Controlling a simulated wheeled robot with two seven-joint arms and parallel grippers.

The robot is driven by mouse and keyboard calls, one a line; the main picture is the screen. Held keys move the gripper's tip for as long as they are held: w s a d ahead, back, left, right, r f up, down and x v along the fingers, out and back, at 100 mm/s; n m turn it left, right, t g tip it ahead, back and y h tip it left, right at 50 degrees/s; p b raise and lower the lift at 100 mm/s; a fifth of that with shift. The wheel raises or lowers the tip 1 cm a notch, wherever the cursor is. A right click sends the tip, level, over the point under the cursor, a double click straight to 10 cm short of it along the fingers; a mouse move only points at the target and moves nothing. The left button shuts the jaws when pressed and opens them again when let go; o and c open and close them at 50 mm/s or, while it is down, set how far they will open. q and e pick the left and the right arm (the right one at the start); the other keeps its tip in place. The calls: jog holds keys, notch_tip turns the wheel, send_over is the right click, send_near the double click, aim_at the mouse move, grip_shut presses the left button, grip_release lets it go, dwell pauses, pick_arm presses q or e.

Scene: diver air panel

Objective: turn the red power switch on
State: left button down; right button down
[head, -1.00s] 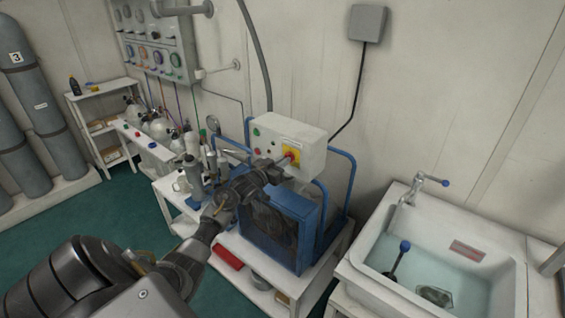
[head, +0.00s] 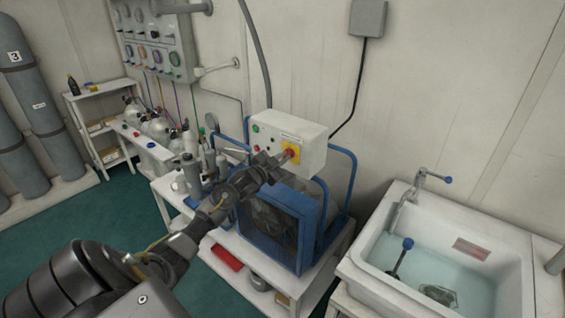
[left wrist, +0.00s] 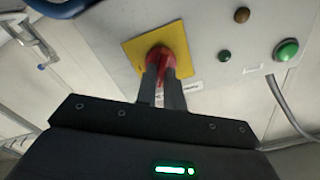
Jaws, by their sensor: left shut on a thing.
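The red power switch (left wrist: 161,58) is a rotary knob on a yellow plate (left wrist: 136,58), seen close in the left wrist view. In the head view the switch (head: 291,152) is on the front of a white control box (head: 310,155) above a blue machine (head: 268,225). My left gripper (left wrist: 160,82) is shut on the red switch, with its two fingers at the knob's sides. In the head view my left gripper (head: 283,158) reaches the box from the left and hides part of the knob. My right gripper is in neither view.
Green buttons (left wrist: 287,50) sit on the same box. Blue tube rails (head: 350,180) surround the machine. A sink (head: 440,255) with water stands at the right. Bottles and tools (head: 190,165) crowd the bench left of my arm.

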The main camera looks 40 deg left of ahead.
pick_arm(q)
jog(key=m+b, duration=0.2)
jog(key=m, duration=0.1)
jog(key=m+b, duration=0.2)
jog(key=m, duration=0.2)
jog(key=m+b, duration=0.2)
jog(key=m, duration=0.2)
jog(key=shift+d+f+b, duration=0.1)
jog(key=shift+f+b, duration=0.15)
jog(key=shift+b, duration=0.1)
jog(key=shift+m, duration=0.3)
jog(key=c, duration=1.5)
grip_release()
